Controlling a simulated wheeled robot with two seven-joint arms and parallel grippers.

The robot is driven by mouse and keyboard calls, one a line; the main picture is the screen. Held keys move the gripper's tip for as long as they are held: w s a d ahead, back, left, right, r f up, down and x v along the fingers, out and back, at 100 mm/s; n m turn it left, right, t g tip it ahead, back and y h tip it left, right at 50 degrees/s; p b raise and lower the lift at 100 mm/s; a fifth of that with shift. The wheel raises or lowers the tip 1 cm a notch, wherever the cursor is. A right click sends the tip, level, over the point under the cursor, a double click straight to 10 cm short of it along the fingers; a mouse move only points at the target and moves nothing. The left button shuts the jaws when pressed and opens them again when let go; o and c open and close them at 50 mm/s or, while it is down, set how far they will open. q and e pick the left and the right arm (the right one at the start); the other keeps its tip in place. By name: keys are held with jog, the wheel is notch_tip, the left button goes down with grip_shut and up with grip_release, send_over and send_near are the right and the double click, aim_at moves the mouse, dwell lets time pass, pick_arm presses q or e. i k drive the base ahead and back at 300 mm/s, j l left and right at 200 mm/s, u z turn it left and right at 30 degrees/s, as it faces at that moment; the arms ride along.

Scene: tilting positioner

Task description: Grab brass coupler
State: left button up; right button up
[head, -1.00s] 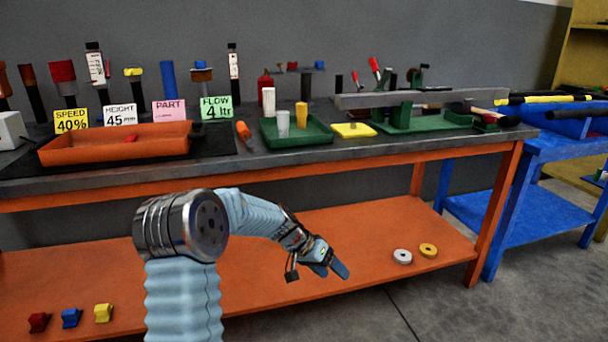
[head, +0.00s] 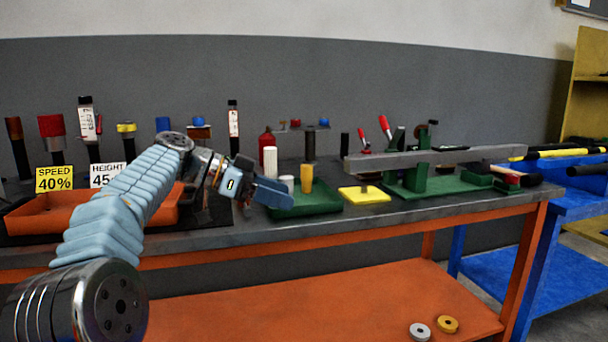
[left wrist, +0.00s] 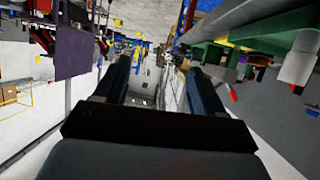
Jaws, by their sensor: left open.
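A golden-yellow cylinder (head: 306,178) stands upright in the green tray (head: 325,208) on the bench. A golden ring (head: 447,324) lies on the lower orange shelf beside a silver ring (head: 420,331). I cannot tell for certain which golden part is the brass coupler. My left gripper (head: 279,192) is at bench height, in front of the tray's left part, and hides some of it. In the left wrist view its two fingers (left wrist: 160,85) are apart with nothing between them. My right gripper is not in view.
A white cylinder (head: 270,161) and a partly hidden pale one (head: 288,183) stand near the golden cylinder. A yellow block (head: 364,195) and a green fixture with a long grey bar (head: 435,158) lie to the right. An orange tray (head: 30,216) is behind my left arm.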

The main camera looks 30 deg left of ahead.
aim_at(306, 170)
jog(key=i+j, duration=0.4)
jog(key=j, duration=0.15)
jog(key=i+j, duration=0.45)
jog(key=j, duration=0.1)
